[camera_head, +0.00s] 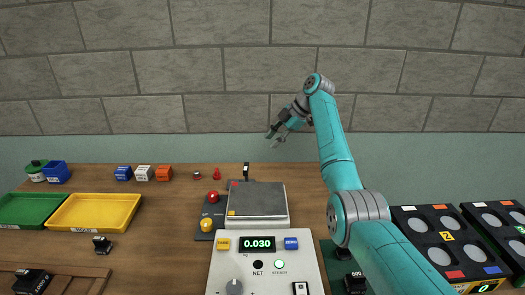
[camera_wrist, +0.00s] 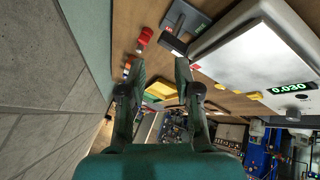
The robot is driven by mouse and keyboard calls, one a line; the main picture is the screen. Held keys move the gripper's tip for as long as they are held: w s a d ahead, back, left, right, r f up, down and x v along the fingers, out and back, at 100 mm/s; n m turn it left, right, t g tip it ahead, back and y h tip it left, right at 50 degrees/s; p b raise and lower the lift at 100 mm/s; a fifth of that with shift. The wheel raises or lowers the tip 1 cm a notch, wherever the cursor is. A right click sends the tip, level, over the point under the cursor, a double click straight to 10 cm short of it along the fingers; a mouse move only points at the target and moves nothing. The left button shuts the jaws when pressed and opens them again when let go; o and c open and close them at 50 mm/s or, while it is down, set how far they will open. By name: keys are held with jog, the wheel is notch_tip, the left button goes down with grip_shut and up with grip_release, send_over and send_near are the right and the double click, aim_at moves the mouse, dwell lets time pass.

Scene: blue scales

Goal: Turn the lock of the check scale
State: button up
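The check scale (camera_head: 221,266) stands on the bench in front of me, its green display reading 0.030. Its grey weighing pan (camera_head: 257,200) is empty. A small upright black part (camera_head: 246,170) stands at the pan's back edge; I cannot tell if it is the lock. A grey knob (camera_head: 234,287) sits on the front panel. My gripper (camera_head: 275,136) is raised above and behind the pan, empty. The wrist view shows its fingers (camera_wrist: 160,72) spread apart, with the scale (camera_wrist: 270,55) to the right and a dark part (camera_wrist: 172,43) near the right fingertip.
A red and a yellow button (camera_head: 207,224) stand left of the pan. A green tray (camera_head: 28,210) and a yellow tray (camera_head: 92,212) lie left. Black racks (camera_head: 420,232) stand right. Small coloured blocks (camera_head: 143,173) sit along the back. A brick wall (camera_head: 230,90) rises behind.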

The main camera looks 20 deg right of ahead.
aim_at(247, 166)
jog(key=o, duration=0.8)
jog(key=a+m+g+h, duration=0.1)
jog(key=a+m, duration=0.3)
jog(key=shift+w, duration=0.15)
jog(key=a+f, duration=0.1)
jog(key=f, duration=0.2)
jog(key=w+a+f+m, duration=0.1)
jog(key=a+f, duration=0.1)
jog(key=f, duration=0.1)
jog(key=a+f+m+g+h, duration=0.1)
jog(key=a+f, duration=0.1)
jog(key=f, duration=0.2)
jog(key=shift+w+a, duration=0.2)
jog(key=shift+w, duration=0.15)
jog(key=c, duration=1.2)
